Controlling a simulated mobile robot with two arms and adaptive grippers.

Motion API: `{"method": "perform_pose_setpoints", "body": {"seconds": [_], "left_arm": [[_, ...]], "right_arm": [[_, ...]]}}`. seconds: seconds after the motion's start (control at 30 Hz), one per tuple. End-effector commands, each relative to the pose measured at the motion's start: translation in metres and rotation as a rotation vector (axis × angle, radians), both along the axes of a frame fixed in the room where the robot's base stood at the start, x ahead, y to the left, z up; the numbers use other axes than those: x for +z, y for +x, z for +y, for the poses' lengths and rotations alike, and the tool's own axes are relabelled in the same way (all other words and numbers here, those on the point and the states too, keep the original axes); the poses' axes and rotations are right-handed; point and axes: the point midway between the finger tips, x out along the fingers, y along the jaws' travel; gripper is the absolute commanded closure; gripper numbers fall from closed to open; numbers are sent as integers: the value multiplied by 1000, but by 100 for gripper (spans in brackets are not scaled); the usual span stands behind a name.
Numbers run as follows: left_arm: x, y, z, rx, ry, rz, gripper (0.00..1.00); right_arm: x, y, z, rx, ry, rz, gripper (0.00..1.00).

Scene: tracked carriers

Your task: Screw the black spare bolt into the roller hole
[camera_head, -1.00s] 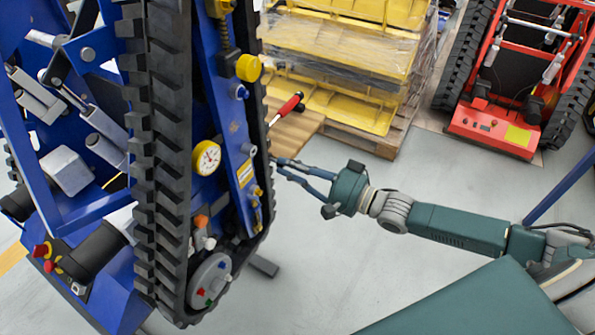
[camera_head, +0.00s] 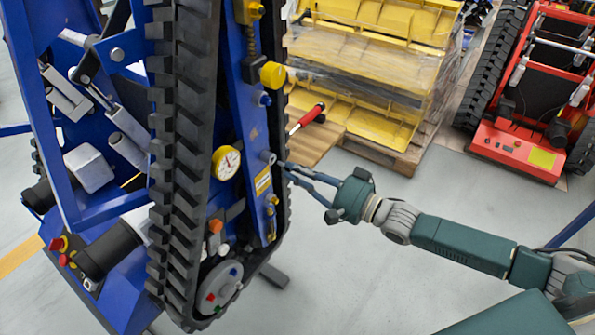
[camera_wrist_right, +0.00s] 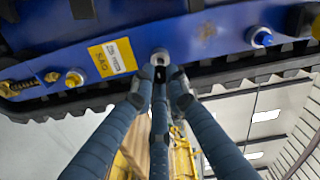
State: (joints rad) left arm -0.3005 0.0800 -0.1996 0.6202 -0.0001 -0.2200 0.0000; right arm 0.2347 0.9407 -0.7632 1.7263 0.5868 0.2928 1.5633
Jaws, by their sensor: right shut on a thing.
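The tall blue tracked carrier (camera_head: 232,120) stands upright at the left of the head view, with its black track (camera_head: 185,150) facing me. My right gripper (camera_head: 284,167) reaches its side panel at a grey round socket (camera_head: 267,157). In the right wrist view the fingers (camera_wrist_right: 160,78) are closed together just below that socket (camera_wrist_right: 160,56), beside a yellow label. A small dark piece (camera_wrist_right: 160,73), apparently the black bolt, shows between the fingertips, lined up with the socket. Whether it is inside the hole I cannot tell. My left gripper is out of view.
A yellow gauge (camera_head: 226,163) and several knobs stick out from the carrier near the gripper. A red-handled tool (camera_head: 308,117) lies by a pallet of wrapped yellow parts (camera_head: 370,60). A red tracked machine (camera_head: 520,145) stands at right. Grey floor between is clear.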

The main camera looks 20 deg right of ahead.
Motion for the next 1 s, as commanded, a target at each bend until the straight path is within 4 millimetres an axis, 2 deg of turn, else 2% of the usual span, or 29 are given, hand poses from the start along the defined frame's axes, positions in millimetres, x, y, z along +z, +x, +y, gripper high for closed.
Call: {"method": "perform_pose_setpoints", "body": {"seconds": [1.0], "left_arm": [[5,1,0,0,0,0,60]], "right_arm": [[1,0,0,0,1,-1,100]]}}
